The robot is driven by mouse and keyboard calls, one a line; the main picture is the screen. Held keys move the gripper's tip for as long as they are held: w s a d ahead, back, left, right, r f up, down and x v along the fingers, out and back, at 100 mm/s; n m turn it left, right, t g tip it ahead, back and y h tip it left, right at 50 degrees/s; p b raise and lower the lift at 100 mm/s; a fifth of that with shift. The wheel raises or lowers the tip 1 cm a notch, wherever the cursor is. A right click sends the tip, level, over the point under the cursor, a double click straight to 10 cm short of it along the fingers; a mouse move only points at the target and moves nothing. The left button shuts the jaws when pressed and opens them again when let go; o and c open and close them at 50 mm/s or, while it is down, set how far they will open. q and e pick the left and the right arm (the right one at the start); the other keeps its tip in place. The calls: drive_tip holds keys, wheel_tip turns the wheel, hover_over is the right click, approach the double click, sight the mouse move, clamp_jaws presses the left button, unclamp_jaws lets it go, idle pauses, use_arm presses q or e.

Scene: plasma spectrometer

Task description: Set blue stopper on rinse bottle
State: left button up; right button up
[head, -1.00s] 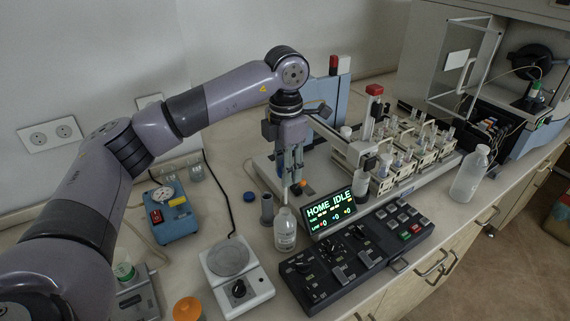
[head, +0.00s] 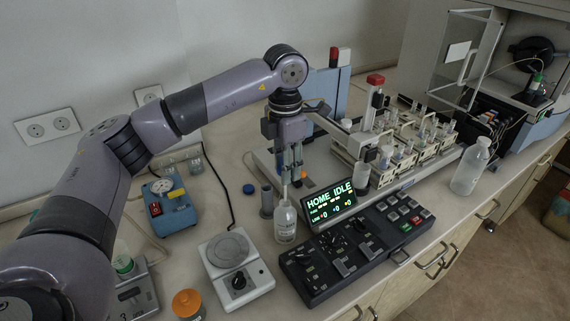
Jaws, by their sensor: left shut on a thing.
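The rinse bottle (head: 285,224) is a clear, labelled bottle standing upright left of the lit display. My left gripper (head: 291,178) points down just above its neck. Its fingers are shut on a thin pale piece (head: 284,190) that reaches down to the bottle mouth. It is too small to tell what the piece is, or whether it touches the bottle. A blue round cap, which looks like the blue stopper (head: 249,189), lies on the bench behind and left of the bottle, apart from the gripper. My right gripper is not in view.
A grey cylinder (head: 267,203) stands close left of the bottle. The display (head: 331,205) and black control console (head: 358,250) are close on its right. A white hotplate (head: 236,272) is at front left. Another clear bottle (head: 470,168) stands far right.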

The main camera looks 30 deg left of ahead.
sight(285, 201)
use_arm(q)
drive_tip(key=shift+f+b, duration=0.45)
drive_tip(key=shift+f, duration=0.25)
drive_tip(key=shift+f+b, duration=1.1)
drive_tip(key=shift+f, duration=0.45)
drive_tip(key=shift+f+b, duration=1.9)
drive_tip(key=shift+f, duration=0.9)
drive_tip(key=o, duration=1.2)
wheel_tip(285, 201, up, 12)
drive_tip(key=shift+r, duration=0.1)
